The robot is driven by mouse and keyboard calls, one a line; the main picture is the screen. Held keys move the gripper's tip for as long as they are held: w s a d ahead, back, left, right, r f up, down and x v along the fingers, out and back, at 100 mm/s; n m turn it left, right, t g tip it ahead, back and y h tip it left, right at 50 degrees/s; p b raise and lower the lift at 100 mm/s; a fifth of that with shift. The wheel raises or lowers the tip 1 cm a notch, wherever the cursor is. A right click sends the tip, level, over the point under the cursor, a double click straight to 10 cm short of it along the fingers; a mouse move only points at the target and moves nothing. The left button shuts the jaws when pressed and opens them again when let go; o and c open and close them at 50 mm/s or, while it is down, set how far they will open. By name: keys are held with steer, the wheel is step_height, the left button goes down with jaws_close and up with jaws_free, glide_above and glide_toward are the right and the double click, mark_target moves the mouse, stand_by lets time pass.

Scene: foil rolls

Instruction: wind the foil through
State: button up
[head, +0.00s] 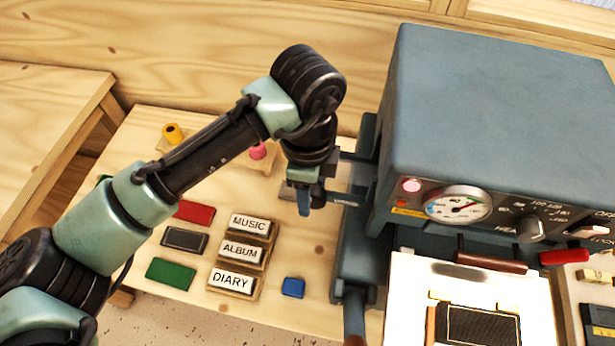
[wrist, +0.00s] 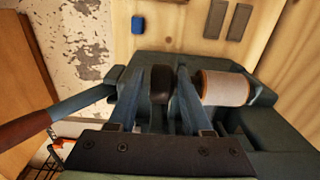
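The blue-grey foil machine (head: 490,110) stands at the right in the head view. My gripper (head: 318,198) is at its left side. In the wrist view my two blue fingers (wrist: 161,85) stand on either side of a dark rounded knob (wrist: 160,88). Whether both fingers press on the knob is not clear. A pale foil roll with an orange-brown rim (wrist: 224,88) sits on the machine just right of the right finger. In the head view my arm hides part of this area, and the knob cannot be made out there.
A lever with a brown handle (wrist: 22,130) sticks out at the left in the wrist view. On the board lie labelled blocks (head: 240,252), coloured blocks (head: 170,274) and a small blue block (head: 293,287). A white plate (head: 405,290) sits in front of the machine.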

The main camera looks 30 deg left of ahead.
jaws_close()
steer(key=y, duration=0.1)
steer(key=g+y+p, duration=0.1)
steer(key=y, duration=0.1)
steer(key=shift+w+d+r+y, duration=0.1)
steer(key=shift+d+r+y, duration=0.1)
steer(key=shift+d+y, duration=0.15)
steer(key=shift+f+y+p, duration=0.1)
steer(key=shift+y+p, duration=0.25)
steer(key=shift+p, duration=0.1)
steer(key=shift+o, duration=1.3)
jaws_free()
steer(key=v, duration=1.3)
steer(key=shift+w, duration=0.2)
